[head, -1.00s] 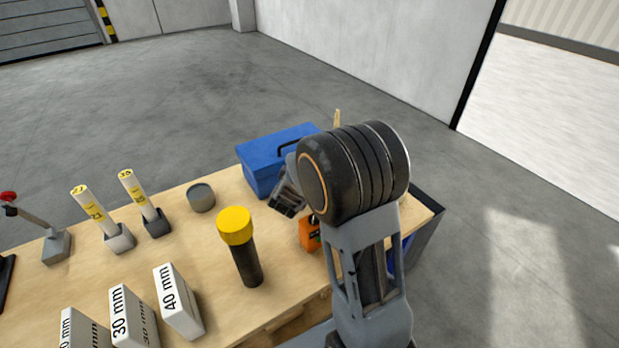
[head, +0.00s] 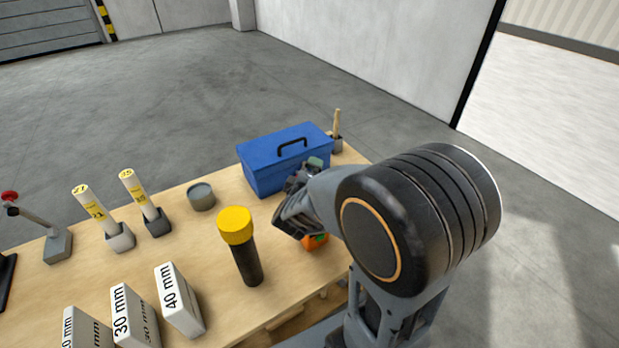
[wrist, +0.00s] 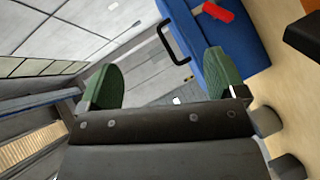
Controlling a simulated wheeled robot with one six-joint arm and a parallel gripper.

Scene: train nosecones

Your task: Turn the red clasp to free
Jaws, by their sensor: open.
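A red piece (wrist: 218,11), which looks like the red clasp, lies against the blue toolbox (wrist: 238,50) near the top of the wrist view. In the head view the toolbox (head: 262,168) stands at the back of the bench, its black handle on top; no clasp shows there, and my arm covers part of the near side. My gripper (wrist: 163,76) is open, its two green-padded fingers apart with nothing held between them. In the head view my gripper (head: 302,180) is at the right front of the toolbox. I cannot tell whether it touches the box.
A yellow-capped black cylinder (head: 240,245) stands left of my arm. An orange object (head: 315,242) sits partly hidden under my wrist. A grey tin (head: 201,197), labelled tubes in holders, block gauges and a red-knobbed lever (head: 10,197) stand farther left.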

